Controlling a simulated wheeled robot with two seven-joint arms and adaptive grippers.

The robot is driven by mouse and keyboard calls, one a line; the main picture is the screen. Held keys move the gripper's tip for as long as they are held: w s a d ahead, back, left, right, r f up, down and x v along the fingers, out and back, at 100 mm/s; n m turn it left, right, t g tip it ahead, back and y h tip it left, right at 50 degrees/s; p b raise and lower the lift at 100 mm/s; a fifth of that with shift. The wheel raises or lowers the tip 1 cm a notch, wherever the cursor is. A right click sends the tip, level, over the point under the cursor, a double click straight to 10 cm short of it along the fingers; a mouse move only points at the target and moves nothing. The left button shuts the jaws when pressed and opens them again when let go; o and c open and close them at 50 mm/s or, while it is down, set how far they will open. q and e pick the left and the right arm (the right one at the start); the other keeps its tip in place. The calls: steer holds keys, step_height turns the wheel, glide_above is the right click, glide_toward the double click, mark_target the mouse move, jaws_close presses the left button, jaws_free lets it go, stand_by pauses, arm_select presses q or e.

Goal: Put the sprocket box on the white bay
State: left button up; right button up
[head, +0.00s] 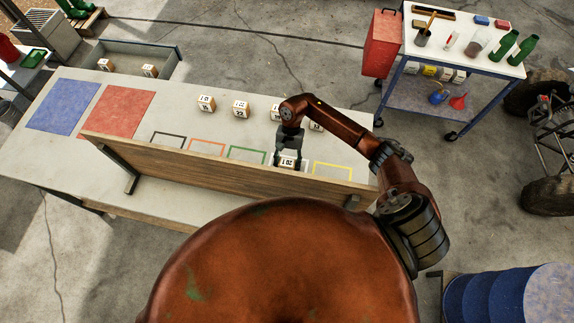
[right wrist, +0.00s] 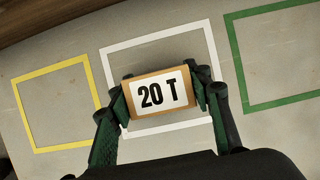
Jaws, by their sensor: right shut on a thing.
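A small wooden box with a white label reading "20 T" (right wrist: 158,94) is between the fingers of my right gripper (head: 289,158). The gripper is shut on its two ends. In the right wrist view the box lies over the white-outlined bay (right wrist: 128,48), with white lines showing around it. In the head view the box (head: 287,163) is partly hidden by the fingers, behind the wooden board. I cannot tell whether it touches the bench. My left gripper is not in view.
The yellow bay (head: 334,165) and green bay (head: 247,149) flank the white one. A long wooden board (head: 220,172) stands along the near side. Other labelled boxes (head: 240,109) stand behind the bays, some partly hidden by my arm.

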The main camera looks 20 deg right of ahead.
steer(key=shift+f, duration=0.15)
steer(key=o, duration=1.2)
steer(key=shift+o, duration=0.2)
steer(key=shift+w+d+r, duration=0.1)
steer(key=shift+w+r, duration=0.1)
steer(key=shift+r, duration=0.25)
steer(key=b+v, duration=0.3)
steer(key=v, duration=0.8)
steer(key=shift+r, duration=0.25)
